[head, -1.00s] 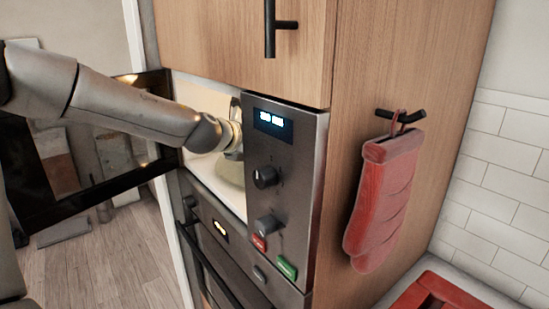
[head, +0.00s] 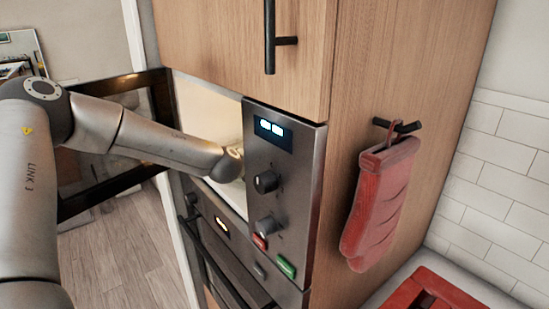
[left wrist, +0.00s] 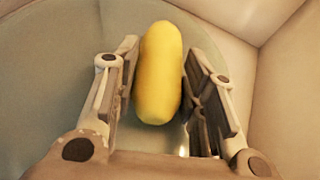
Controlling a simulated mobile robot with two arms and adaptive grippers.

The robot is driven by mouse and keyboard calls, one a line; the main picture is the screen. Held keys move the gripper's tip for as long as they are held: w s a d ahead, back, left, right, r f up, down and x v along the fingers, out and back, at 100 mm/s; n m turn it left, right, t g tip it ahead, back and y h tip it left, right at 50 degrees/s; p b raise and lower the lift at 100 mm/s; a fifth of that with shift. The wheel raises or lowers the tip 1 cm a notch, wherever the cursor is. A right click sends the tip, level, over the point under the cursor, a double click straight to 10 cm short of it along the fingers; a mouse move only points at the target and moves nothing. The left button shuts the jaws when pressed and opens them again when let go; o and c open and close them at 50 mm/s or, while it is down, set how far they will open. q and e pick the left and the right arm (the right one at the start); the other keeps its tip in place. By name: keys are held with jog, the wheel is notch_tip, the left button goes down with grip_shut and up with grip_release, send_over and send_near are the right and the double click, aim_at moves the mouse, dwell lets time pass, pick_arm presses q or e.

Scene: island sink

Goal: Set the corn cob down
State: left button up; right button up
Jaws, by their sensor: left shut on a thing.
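The yellow corn cob (left wrist: 159,75) is between the two fingers of my left gripper (left wrist: 160,85) in the left wrist view. The gripper is shut on it. Below the cob is a pale greenish round plate (left wrist: 70,70). I cannot tell whether the cob touches the plate. In the head view my left arm reaches into the open microwave (head: 208,108), and its gripper and the cob are hidden behind the control panel. My right gripper is in neither view.
The microwave door (head: 110,190) stands open to the left. The control panel (head: 272,185) borders the opening on the right. A wooden cabinet (head: 225,45) is above. A red oven mitt (head: 378,205) hangs on the cabinet side.

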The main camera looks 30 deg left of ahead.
pick_arm(q)
jog(key=shift+r, duration=0.1)
jog(key=shift+s+f+b, duration=0.1)
jog(key=shift+f+b, duration=0.15)
jog(key=shift+b, duration=0.05)
jog(key=o, duration=1.1)
jog(key=shift+r, duration=0.15)
jog(key=shift+r+p, duration=0.15)
jog(key=shift+p, duration=0.2)
jog(key=shift+s, duration=0.2)
jog(key=b+v, duration=0.1)
jog(key=v, duration=0.8)
jog(key=shift+s+d+r+b, duration=0.1)
jog(key=shift+s+b, duration=0.1)
jog(key=shift+b, duration=0.2)
jog(key=shift+v, duration=1.05)
